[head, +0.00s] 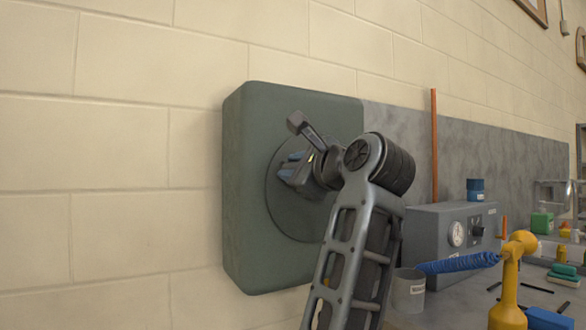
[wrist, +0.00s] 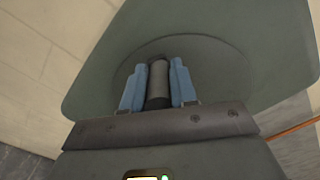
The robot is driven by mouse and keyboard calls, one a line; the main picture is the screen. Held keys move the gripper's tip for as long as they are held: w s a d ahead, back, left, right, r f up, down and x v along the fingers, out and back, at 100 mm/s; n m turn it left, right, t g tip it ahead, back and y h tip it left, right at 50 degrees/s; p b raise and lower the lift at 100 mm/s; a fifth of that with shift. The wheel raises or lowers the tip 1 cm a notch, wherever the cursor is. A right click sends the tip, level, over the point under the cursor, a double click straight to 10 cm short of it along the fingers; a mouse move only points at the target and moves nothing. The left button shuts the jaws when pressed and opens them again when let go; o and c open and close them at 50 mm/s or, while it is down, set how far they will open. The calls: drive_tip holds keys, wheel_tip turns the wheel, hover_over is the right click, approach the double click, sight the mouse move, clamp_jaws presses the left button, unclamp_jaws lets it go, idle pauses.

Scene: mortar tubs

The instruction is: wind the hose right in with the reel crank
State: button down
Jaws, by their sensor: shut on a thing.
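The hose reel is a grey-green rounded case (head: 245,190) on the block wall, with a round disc (head: 285,205) on its front. My gripper (head: 290,168) is at this disc, with its blue fingers partly hidden by my wrist. In the wrist view, the two blue fingers (wrist: 158,70) stand on either side of a dark grey upright cylinder, the crank grip (wrist: 158,86), and are shut on it. The reel case (wrist: 100,65) and disc fill the space behind. The rest of the crank is hard to make out. I see no hose that I can tell.
A workbench (head: 460,290) runs along the wall at right. On it are a grey box with dials (head: 445,230), a pale cup (head: 408,290), a blue coil (head: 460,263) and a yellow tool (head: 510,280). An orange pole (head: 434,150) stands behind. The wall left of the case is clear.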

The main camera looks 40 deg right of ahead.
drive_tip(key=shift+d+r+m+p, duration=0.25)
drive_tip(key=shift+r+m+p, duration=0.45)
drive_tip(key=shift+r, duration=0.15)
drive_tip(key=s+d+r+m+p, duration=0.2)
drive_tip(key=d+r+m+p, duration=0.2)
drive_tip(key=d+m+p, duration=0.3)
drive_tip(key=shift+d+r+m, duration=0.2)
drive_tip(key=shift+d+m, duration=0.7)
drive_tip(key=shift+m, duration=1.6)
drive_tip(key=c, duration=0.9)
unclamp_jaws()
